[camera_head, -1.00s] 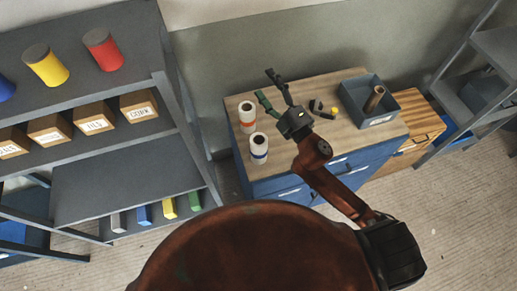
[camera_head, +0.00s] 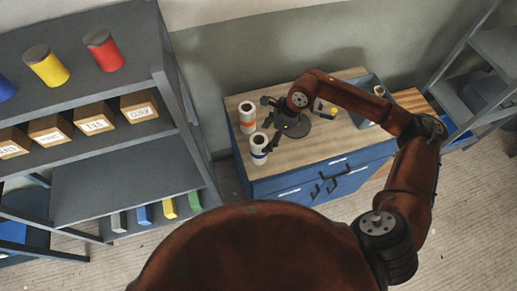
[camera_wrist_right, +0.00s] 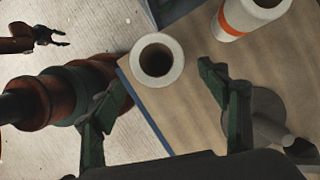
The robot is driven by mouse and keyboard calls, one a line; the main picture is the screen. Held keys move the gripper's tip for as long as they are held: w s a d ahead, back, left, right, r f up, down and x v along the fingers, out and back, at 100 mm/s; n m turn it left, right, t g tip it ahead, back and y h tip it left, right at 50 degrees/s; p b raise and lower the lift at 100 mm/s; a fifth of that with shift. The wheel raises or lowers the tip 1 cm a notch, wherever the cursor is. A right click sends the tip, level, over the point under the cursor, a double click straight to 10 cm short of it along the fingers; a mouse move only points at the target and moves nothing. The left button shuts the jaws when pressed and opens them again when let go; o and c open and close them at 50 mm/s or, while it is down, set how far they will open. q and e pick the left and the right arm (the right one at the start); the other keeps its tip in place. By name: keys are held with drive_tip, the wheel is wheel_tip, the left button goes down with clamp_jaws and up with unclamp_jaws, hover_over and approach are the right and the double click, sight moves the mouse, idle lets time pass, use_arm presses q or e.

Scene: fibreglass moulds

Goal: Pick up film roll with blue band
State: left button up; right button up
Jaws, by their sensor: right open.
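The film roll with the blue band (camera_head: 259,149) stands upright at the front left of the wood-topped cabinet. My right gripper (camera_head: 268,122) is open just behind and to the right of it, fingers towards the left. In the right wrist view, a white roll (camera_wrist_right: 172,73) shows its open core end, beyond and between the spread green fingers of my right gripper (camera_wrist_right: 164,82); its band is not visible there. The gap between fingers and roll is hard to judge. My left gripper (camera_wrist_right: 52,37) appears small and open over the floor in the wrist view.
A roll with an orange band (camera_head: 247,117) stands behind the blue-banded one, and also shows in the wrist view (camera_wrist_right: 236,20). A dark tool with a yellow part (camera_head: 325,108) and a blue-grey bin (camera_head: 366,82) lie to the right. Shelves (camera_head: 110,172) stand at left.

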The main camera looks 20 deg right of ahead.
sight(258, 141)
drive_tip(key=p+x, duration=0.2)
drive_tip(key=x, duration=0.4)
drive_tip(key=shift+a+f, duration=0.15)
drive_tip(key=shift+a, duration=0.3)
drive_tip(key=shift+w, duration=0.15)
drive_tip(key=shift+c, duration=0.5)
drive_tip(key=c, duration=1.6)
drive_tip(key=shift+o, duration=0.2)
